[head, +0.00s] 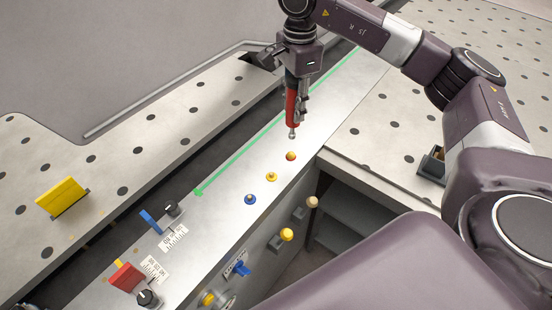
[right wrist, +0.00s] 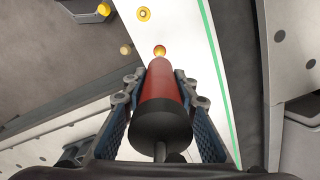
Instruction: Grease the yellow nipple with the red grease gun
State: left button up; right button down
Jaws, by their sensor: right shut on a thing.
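My right gripper (head: 299,98) is shut on the red grease gun (head: 291,103), held nozzle down above the metal strip (head: 225,215). The gun also shows between the fingers in the right wrist view (right wrist: 168,82). Its silver nozzle tip is apart from the strip, just above the red nipple (head: 291,156). The yellow nipple (head: 271,176) stands between the red one and the blue nipple (head: 250,199); no tool touches it. In the right wrist view the yellow nipple (right wrist: 143,14) is beyond the gun's front end. My left gripper is not in view.
A green line (head: 255,148) runs along the strip. Blue (head: 151,221) and red (head: 127,277) tabs and black knobs stand at its near end. A yellow block (head: 62,198) stands on the left perforated plate. Yellow (head: 286,235) and beige (head: 313,202) knobs project from the front side.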

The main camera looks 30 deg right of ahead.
jog(key=shift+s+a+n, duration=0.15)
jog(key=shift+a+n, duration=0.4)
jog(key=shift+n, duration=0.45)
jog(key=s+a+n, duration=0.3)
jog(key=a+n, duration=0.4)
jog(key=n, duration=0.9)
jog(key=shift+a+f+b, duration=0.15)
jog(key=shift+f+b, duration=0.65)
jog(key=shift+f, duration=2.1)
jog(key=shift+f+b, duration=0.45)
jog(key=shift+b, duration=0.05)
jog(key=shift+f+b, duration=0.1)
jog(key=shift+b, duration=0.3)
